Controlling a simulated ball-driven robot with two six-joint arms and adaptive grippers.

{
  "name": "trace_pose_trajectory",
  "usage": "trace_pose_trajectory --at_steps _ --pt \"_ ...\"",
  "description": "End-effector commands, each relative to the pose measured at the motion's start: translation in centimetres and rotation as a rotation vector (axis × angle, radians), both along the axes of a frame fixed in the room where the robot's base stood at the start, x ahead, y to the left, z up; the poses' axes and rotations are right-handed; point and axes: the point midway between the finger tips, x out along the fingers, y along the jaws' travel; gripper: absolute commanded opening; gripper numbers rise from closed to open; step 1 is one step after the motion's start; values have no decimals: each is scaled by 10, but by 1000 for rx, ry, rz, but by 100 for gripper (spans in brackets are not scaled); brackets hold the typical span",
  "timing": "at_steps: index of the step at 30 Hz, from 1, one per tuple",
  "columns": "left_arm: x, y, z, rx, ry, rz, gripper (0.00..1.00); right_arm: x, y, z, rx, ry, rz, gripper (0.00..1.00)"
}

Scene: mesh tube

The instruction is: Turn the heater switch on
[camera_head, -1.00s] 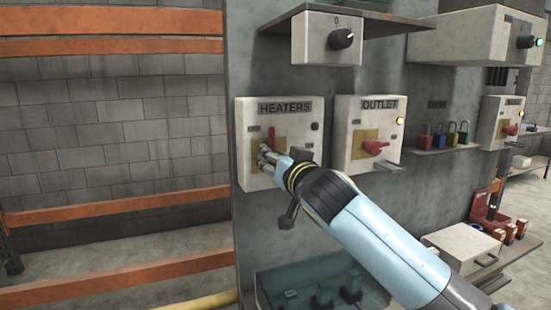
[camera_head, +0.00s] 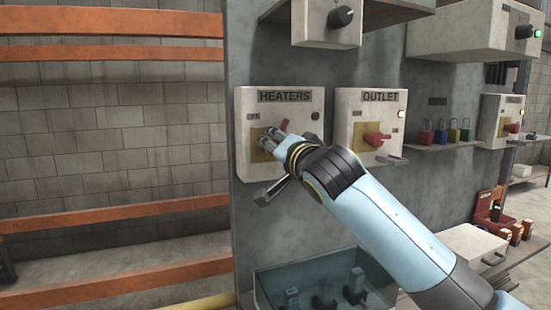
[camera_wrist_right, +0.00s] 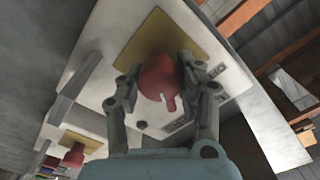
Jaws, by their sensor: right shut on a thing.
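The heater switch box (camera_head: 248,101), labelled HEATERS, is mounted on the grey panel in the head view. Its red switch handle (camera_head: 284,125) is mostly hidden behind my right gripper (camera_head: 268,142). In the right wrist view the red handle (camera_wrist_right: 157,78) sits between the two fingers of my right gripper (camera_wrist_right: 158,85), over a yellow plate (camera_wrist_right: 170,38). The right gripper is shut on this handle. The handle appears tilted in the head view. The small round lamp (camera_head: 315,116) on the box looks dark. My left gripper is not in view.
The OUTLET box (camera_head: 359,105) with its red switch (camera_head: 376,139) and a lit lamp stands just right. Several padlocks (camera_head: 440,134) sit on a shelf beyond it. A clear bin (camera_head: 270,290) is below. Orange rack beams (camera_head: 110,215) are at left.

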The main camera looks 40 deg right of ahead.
Motion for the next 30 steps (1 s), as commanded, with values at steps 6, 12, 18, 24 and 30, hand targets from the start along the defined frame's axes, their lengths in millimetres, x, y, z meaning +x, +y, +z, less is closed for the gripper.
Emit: trace_pose_trajectory --at_steps 6,12,18,24,30 --pt "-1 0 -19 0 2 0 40 0 -1 -3 198 -49 0 3" --pt "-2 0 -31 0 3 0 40 0 -1 -4 383 -93 -1 3" --pt "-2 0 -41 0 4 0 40 0 -1 -4 566 -136 -1 3" --pt "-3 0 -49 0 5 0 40 0 -1 -5 728 -175 0 3" --pt "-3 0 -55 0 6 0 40 0 -2 -5 853 -204 -2 3"
